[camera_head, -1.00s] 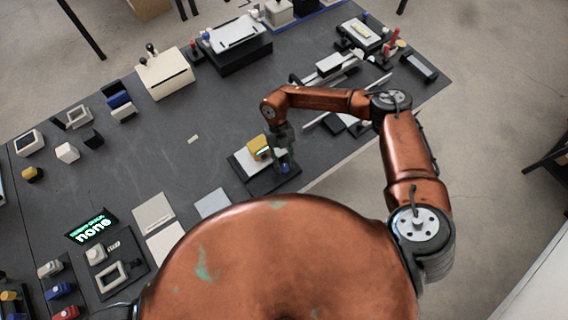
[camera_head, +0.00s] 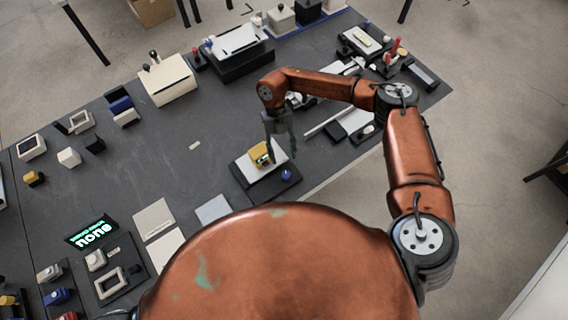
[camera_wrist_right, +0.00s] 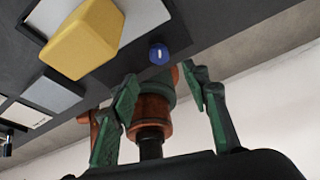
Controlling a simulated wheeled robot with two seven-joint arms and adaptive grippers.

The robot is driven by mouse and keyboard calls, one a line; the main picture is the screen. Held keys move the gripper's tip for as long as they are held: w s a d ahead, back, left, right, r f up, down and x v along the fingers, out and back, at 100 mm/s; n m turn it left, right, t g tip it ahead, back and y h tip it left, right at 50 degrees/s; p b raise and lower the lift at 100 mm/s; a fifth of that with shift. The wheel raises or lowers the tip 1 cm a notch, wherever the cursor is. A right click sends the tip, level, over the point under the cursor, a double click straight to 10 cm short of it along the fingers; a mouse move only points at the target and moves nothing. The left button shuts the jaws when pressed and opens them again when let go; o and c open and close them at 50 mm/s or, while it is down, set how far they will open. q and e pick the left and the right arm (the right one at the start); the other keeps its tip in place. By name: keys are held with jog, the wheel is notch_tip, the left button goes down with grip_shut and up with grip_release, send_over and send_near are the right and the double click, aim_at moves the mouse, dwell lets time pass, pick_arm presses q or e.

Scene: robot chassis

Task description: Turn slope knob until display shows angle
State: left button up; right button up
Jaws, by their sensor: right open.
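A yellow block with a small lit green display (camera_head: 260,155) stands on a white plate on a dark base (camera_head: 246,185). A blue round knob (camera_head: 287,174) with a pale mark sits on the same base, beside the plate. My right gripper (camera_head: 283,156) is open and empty above the base, apart from the knob. In the right wrist view the blue knob (camera_wrist_right: 158,53) shows beyond the gap between the open fingers (camera_wrist_right: 160,82), and the yellow block (camera_wrist_right: 85,40) is at upper left. The block's display is too small to read. My left gripper is out of view.
A black sign (camera_head: 92,232) at left shows "none" in green. Grey-white plates (camera_head: 153,217) lie left of the base. White and dark parts (camera_head: 355,120) lie right, under my right arm. A cream box (camera_head: 168,80) stands behind. The table's middle is mostly clear.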

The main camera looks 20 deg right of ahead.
jog(key=shift+v, duration=1.5)
